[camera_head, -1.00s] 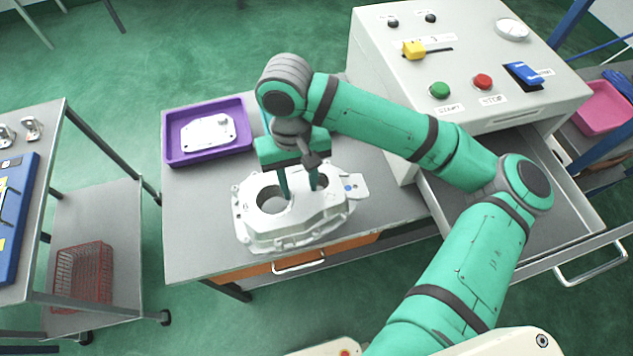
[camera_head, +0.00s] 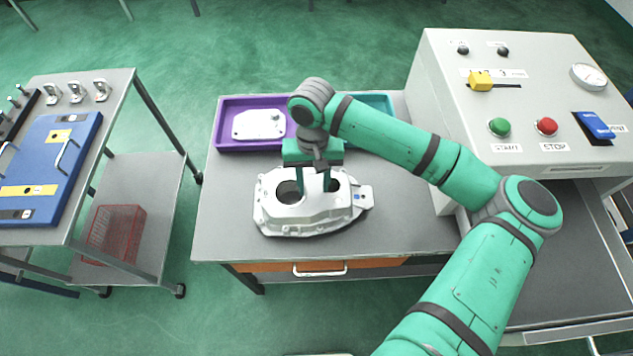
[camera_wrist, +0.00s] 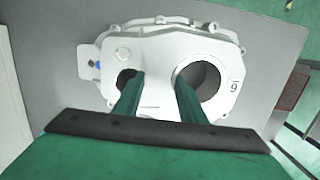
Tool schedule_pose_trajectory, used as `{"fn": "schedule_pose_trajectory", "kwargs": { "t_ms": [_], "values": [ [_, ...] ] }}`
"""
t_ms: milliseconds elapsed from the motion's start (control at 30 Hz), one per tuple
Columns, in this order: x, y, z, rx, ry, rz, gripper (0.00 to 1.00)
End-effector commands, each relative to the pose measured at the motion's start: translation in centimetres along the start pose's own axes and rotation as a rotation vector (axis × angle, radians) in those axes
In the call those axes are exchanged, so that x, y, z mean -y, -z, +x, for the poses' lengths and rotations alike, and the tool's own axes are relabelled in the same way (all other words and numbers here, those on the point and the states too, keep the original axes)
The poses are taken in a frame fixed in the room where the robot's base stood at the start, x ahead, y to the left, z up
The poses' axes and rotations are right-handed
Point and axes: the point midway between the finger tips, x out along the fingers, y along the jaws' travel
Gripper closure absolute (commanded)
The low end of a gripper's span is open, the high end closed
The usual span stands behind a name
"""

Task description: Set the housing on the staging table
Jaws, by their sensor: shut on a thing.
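The housing (camera_head: 303,214) is a pale cast aluminium part with two round bores and a side tab bearing a blue dot. It is over the grey table (camera_head: 225,232) in the middle of the head view; whether it touches the top I cannot tell. My gripper (camera_head: 314,190) points down onto it, shut on the web between the bores. In the wrist view the housing (camera_wrist: 160,52) shows with one finger in each bore, and my gripper (camera_wrist: 158,95) spans the wall between them. The fingertips are hidden inside the bores.
A purple tray (camera_head: 222,128) with a flat cast plate (camera_head: 258,125) stands behind the housing. A teal tray (camera_head: 382,103) is partly hidden by my arm. A control box (camera_head: 460,120) with buttons stands right, a cart (camera_head: 150,235) left. Bare tabletop lies right of the housing.

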Motion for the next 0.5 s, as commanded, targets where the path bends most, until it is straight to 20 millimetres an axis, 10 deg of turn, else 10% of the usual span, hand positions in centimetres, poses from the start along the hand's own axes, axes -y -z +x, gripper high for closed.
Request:
{"fn": "schedule_pose_trajectory", "kwargs": {
  "t_ms": [500],
  "values": [
    [0.0,0.2,2.3,0.000,0.002,0.000,1.00]
  ]
}}
